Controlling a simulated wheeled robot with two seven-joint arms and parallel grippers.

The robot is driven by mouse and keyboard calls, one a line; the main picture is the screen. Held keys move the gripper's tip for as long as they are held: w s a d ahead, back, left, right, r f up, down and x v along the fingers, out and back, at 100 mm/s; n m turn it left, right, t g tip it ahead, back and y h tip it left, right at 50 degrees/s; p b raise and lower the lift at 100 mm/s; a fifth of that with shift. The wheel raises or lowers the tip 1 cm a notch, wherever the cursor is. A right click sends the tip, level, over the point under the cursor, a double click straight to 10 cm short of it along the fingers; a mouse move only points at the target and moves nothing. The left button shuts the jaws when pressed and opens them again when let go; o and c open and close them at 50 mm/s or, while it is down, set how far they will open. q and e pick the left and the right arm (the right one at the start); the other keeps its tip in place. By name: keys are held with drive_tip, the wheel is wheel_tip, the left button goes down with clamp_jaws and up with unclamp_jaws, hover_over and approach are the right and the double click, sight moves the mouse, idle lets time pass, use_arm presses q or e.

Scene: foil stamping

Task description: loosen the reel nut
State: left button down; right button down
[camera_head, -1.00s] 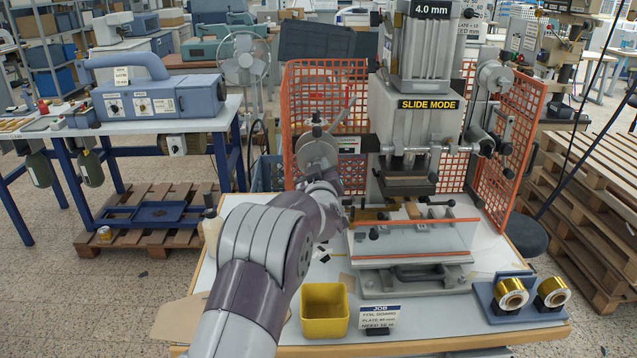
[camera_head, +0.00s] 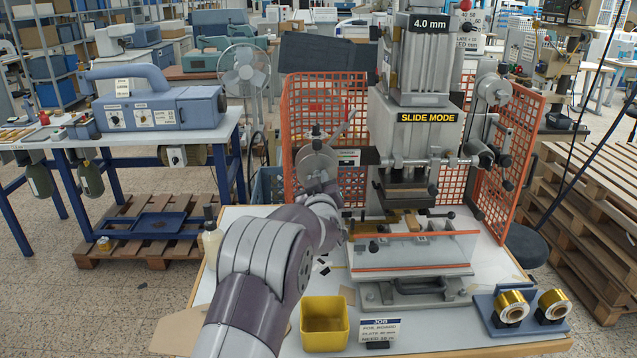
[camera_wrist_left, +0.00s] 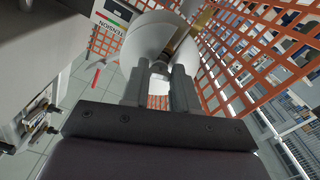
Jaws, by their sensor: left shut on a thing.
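The foil reel (camera_head: 313,163) is a pale grey disc on the left side of the press, in front of the orange mesh guard. It also shows large in the left wrist view (camera_wrist_left: 150,37). The reel nut (camera_wrist_left: 160,68) is a small grey piece at the reel's centre, between my fingertips. My left gripper (camera_wrist_left: 159,82) is shut on it. In the head view my left gripper (camera_head: 322,188) is at the reel's lower front, and my own wrist and the reel hide the nut. My right gripper is in neither view.
Orange mesh guards (camera_head: 300,120) stand close around the reel. The press (camera_head: 415,130) is to the right. A yellow bin (camera_head: 325,325), a job card (camera_head: 380,328) and a blue holder with gold foil rolls (camera_head: 512,305) are on the table. A tension label (camera_wrist_left: 112,20) is beside the reel.

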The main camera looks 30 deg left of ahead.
use_arm(q)
drive_tip(key=shift+r, duration=0.1)
drive_tip(key=c, duration=1.2)
unclamp_jaws()
drive_tip(key=o, duration=0.3)
drive_tip(key=shift+s, duration=0.15)
drive_tip(key=b+v, duration=0.4)
drive_tip(key=v, duration=0.9)
drive_tip(key=shift+d+r, duration=0.1)
drive_tip(key=shift+r, duration=0.05)
